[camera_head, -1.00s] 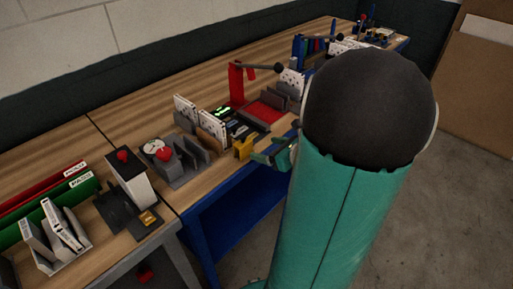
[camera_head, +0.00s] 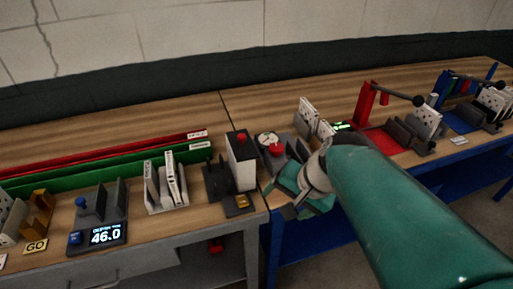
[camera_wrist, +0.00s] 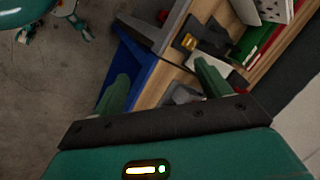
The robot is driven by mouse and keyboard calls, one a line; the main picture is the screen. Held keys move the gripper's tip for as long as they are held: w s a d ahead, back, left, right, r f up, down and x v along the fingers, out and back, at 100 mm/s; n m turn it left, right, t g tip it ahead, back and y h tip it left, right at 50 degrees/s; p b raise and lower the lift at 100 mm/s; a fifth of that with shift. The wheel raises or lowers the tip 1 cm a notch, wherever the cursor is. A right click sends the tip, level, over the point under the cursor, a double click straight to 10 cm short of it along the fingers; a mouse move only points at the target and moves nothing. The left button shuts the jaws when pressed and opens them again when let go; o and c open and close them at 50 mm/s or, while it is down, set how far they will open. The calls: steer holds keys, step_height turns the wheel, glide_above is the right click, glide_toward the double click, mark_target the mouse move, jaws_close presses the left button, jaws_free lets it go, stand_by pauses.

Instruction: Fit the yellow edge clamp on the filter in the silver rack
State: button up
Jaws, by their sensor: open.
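My gripper (camera_head: 280,198) is at the front edge of the bench in the head view, tilted down and left. In the wrist view its fingers (camera_wrist: 161,76) are apart with nothing between them. A light silver-grey rack (camera_head: 168,207) at left holds upright white filters (camera_head: 172,178). A small yellow piece (camera_head: 240,203) lies on a dark base left of my gripper; it also shows in the wrist view (camera_wrist: 190,42). An ochre block (camera_head: 40,212) stands at the far left. I cannot tell which yellow piece is the edge clamp.
A white box with a red knob (camera_head: 242,162) stands between the silver rack and my gripper. Green (camera_head: 120,166) and red bins lie behind. A display reading 46.0 (camera_head: 98,236) is at left. A red press (camera_head: 367,105) stands right, partly behind my arm.

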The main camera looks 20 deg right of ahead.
steer(key=s+r+n+h, duration=0.1)
steer(key=n, duration=0.2)
steer(key=s+a+r+n+h, duration=0.1)
steer(key=r+n, duration=0.1)
steer(key=s+a+r+n+t+h, duration=0.1)
steer(key=n, duration=0.2)
steer(key=shift+a+r+n, duration=0.2)
steer(key=shift+r+n, duration=0.05)
steer(key=shift+n, duration=0.05)
steer(key=c, duration=0.4)
